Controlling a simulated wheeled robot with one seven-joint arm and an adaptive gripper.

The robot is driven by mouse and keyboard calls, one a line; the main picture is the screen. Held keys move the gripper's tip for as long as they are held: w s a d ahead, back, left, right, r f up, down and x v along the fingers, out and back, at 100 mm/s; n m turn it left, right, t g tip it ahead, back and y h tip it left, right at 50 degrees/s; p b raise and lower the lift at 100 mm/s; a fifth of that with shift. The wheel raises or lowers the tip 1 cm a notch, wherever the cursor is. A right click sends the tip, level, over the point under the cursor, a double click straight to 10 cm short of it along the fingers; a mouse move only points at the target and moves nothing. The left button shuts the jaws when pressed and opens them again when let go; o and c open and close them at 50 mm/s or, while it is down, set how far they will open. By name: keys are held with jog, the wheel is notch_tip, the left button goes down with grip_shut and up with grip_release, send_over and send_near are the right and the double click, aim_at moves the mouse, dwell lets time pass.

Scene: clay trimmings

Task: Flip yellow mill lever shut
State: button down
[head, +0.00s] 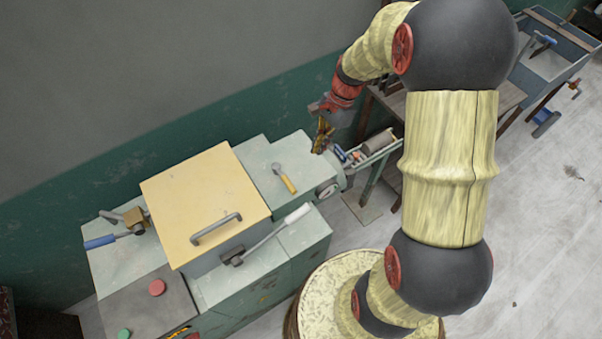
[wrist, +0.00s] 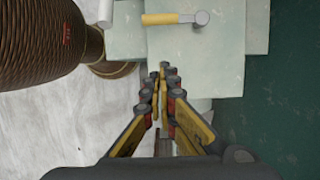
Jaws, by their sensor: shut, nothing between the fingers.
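The yellow-handled lever (head: 286,182) lies on the flat grey-green top of the mill (head: 258,160), to the right of its big cream lid. Its grey round pivot is at the far end and the yellow handle points toward the front right. In the wrist view the yellow lever (wrist: 165,19) is near the top edge, with its pivot at the right end. My gripper (head: 322,137) is beyond the mill's right end, to the right of the lever and apart from it. In the wrist view my gripper (wrist: 163,72) has its fingers together and empty, below the lever.
The cream lid (head: 200,195) has a grey handle. A white-handled lever (head: 268,235) stands in front of it, and a blue-handled lever (head: 110,238) is at left. Red (head: 157,287) and green (head: 124,334) buttons sit front left. A green wall (head: 90,180) runs close behind.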

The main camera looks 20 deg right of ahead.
aim_at(284, 178)
jog(key=p+x, duration=0.1)
jog(key=x, duration=0.9)
jog(key=shift+s, duration=0.15)
jog(key=shift+s+a+f+p, duration=0.1)
jog(key=shift+a+f+p, duration=0.05)
jog(key=shift+a, duration=0.5)
jog(key=shift+s+a+f+p, duration=0.1)
jog(key=shift+s+a, duration=0.05)
jog(key=shift+a, duration=0.45)
jog(key=shift+s+a+f+p, duration=0.1)
jog(key=shift+a+f+p, duration=0.05)
jog(key=shift+a, duration=0.5)
jog(key=shift+s+a+m, duration=0.2)
jog(key=shift+a+m, duration=0.05)
jog(key=shift+m, duration=0.05)
